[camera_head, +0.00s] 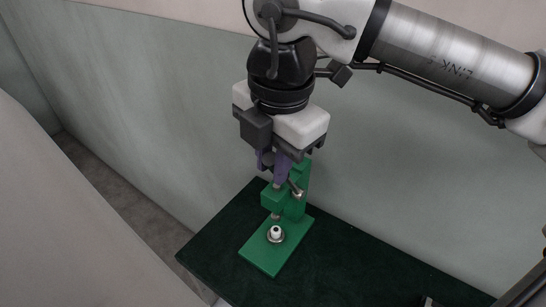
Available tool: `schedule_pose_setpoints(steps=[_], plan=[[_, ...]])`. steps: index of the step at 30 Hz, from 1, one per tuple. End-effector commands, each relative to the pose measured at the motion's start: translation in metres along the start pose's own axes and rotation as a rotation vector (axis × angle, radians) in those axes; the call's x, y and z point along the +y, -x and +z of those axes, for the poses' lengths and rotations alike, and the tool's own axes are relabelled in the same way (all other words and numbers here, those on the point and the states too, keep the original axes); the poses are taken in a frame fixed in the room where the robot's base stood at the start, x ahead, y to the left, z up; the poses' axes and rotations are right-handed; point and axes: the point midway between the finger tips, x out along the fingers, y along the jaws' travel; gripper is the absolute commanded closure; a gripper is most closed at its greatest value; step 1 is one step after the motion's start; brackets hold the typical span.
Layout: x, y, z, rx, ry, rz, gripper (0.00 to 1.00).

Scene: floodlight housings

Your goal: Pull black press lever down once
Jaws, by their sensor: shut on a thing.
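A small green press (300,201) with a flat green base stands upright on the dark green table. My gripper (274,176) points down at the top of the press, its purple fingers closed together. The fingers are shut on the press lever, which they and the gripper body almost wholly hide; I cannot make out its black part. A silvery metal piece (296,190) shows on the press's right side, just beside the fingers. A white part (276,232) in a metal ring sits on the press base, below the ram.
The dark green tabletop (345,270) is clear to the right of the press. A grey-green wall (150,90) stands close behind. A pale panel (70,220) fills the left, with a floor gap before the table. Something dark and metallic is cut off at bottom right.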

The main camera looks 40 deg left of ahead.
Motion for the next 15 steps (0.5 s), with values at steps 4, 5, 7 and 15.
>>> schedule_pose_setpoints(steps=[4,5,7,15], plan=[[0.000,0.000,0.000,-0.003,0.000,0.001,1.00],[0.000,-0.001,-0.001,-0.007,0.001,0.001,1.00],[-0.001,-0.004,-0.003,-0.027,0.002,0.004,1.00],[-0.004,-0.013,-0.016,-0.126,0.011,0.022,1.00]])
